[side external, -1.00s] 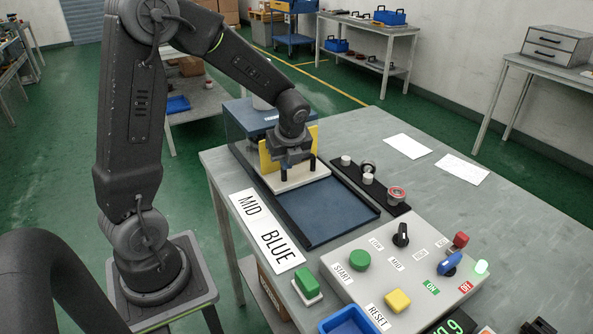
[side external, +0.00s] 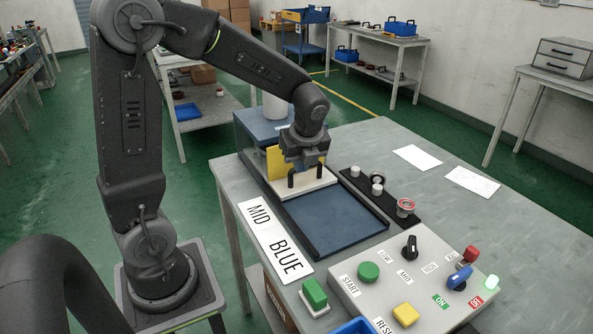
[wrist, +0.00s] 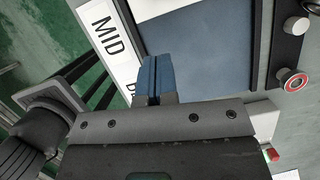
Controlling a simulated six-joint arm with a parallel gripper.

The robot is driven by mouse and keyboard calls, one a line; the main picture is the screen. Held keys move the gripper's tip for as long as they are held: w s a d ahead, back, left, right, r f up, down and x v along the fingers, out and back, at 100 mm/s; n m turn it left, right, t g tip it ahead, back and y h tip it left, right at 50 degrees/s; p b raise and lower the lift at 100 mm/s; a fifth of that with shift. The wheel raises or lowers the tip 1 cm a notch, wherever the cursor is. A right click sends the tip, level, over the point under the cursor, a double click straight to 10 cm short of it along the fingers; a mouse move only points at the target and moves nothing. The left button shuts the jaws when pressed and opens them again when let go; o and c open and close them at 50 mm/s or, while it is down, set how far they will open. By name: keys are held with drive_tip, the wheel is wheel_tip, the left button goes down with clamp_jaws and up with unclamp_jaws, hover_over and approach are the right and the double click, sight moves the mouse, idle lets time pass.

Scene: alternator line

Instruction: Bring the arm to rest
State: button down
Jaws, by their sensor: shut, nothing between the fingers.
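My gripper (side external: 304,164) is over the far end of the work fixture, in front of the upright yellow plate (side external: 275,161). Its blue fingers (wrist: 153,76) are together with nothing between them in the wrist view. A pale block (side external: 284,190) with dark upright posts sits just below the gripper in the side view. The dark blue tray (side external: 336,219) in front of it looks empty. The fingers are partly lost against the dark parts in the side view, so their exact gap to the block is unclear.
A control panel (side external: 377,312) with buttons, knobs and a lit green lamp (side external: 491,282) stands at the front. A black strip (side external: 360,184) with small round parts lies right of the tray. A MID BLUE sign (side external: 272,240) lies left.

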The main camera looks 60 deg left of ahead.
drive_tip(key=s+d+r+n+t+h, duration=0.2)
drive_tip(key=s+d+r+n, duration=0.2)
drive_tip(key=n, duration=0.6)
drive_tip(key=s+d+r+n+t+h, duration=0.1)
drive_tip(key=s+d+r+n+t, duration=0.2)
drive_tip(key=s+d+n, duration=0.6)
wheel_tip(320, 180, up, 2)
drive_tip(key=shift+s+d+n+h, duration=0.3)
drive_tip(key=shift+s+n+h, duration=0.1)
drive_tip(key=shift+s, duration=0.2)
